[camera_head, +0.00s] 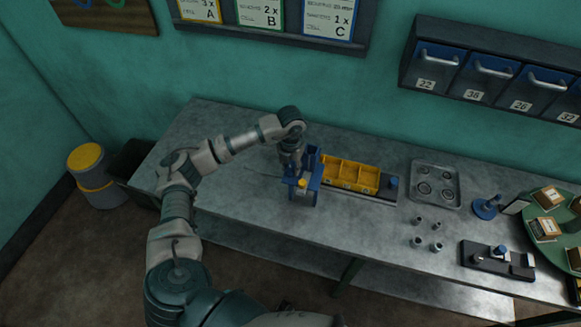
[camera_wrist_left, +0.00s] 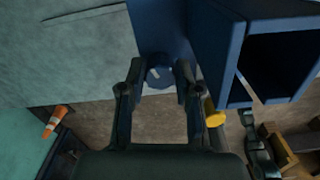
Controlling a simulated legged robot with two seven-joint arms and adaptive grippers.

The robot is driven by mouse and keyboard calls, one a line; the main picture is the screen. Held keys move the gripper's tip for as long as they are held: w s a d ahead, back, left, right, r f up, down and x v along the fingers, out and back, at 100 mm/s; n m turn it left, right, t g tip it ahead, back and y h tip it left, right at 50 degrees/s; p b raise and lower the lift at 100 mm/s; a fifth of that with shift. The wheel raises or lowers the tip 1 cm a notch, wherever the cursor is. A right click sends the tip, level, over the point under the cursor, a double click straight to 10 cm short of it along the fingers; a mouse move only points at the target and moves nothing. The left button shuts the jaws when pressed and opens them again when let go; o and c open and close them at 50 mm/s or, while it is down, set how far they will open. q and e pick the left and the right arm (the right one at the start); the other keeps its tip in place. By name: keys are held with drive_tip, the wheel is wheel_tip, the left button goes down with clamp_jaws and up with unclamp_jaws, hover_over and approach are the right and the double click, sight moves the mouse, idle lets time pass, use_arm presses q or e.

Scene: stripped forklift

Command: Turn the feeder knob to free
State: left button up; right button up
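The blue feeder (camera_head: 303,190) stands on the grey bench, with a yellow part (camera_head: 302,182) on its front. My left gripper (camera_head: 293,168) is over the feeder, pointing down; its fingertips are hard to make out in the head view. In the left wrist view, a small round dark blue knob (camera_wrist_left: 160,75) with a pale mark shows on the feeder's blue surface. My left gripper (camera_wrist_left: 158,82) is open, with one finger on each side of the knob in the picture. I cannot tell whether they touch it. My right gripper is not in view.
A yellow bin tray (camera_head: 350,174) adjoins the feeder on the right. A metal tray (camera_head: 412,192), several small grey cups (camera_head: 417,243), a blue stand (camera_head: 485,209) and a green round table (camera_head: 540,262) lie further right. The bench left of the feeder (camera_head: 215,130) is mostly clear.

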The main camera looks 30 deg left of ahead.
sight(291, 166)
use_arm(q)
drive_tip(key=o, duration=0.4)
drive_tip(key=shift+w+a+r, duration=0.1)
drive_tip(key=shift+w+r, duration=0.05)
wheel_tip(291, 166, up, 12)
drive_tip(key=shift+f, duration=0.2)
drive_tip(key=shift+w+a, duration=0.1)
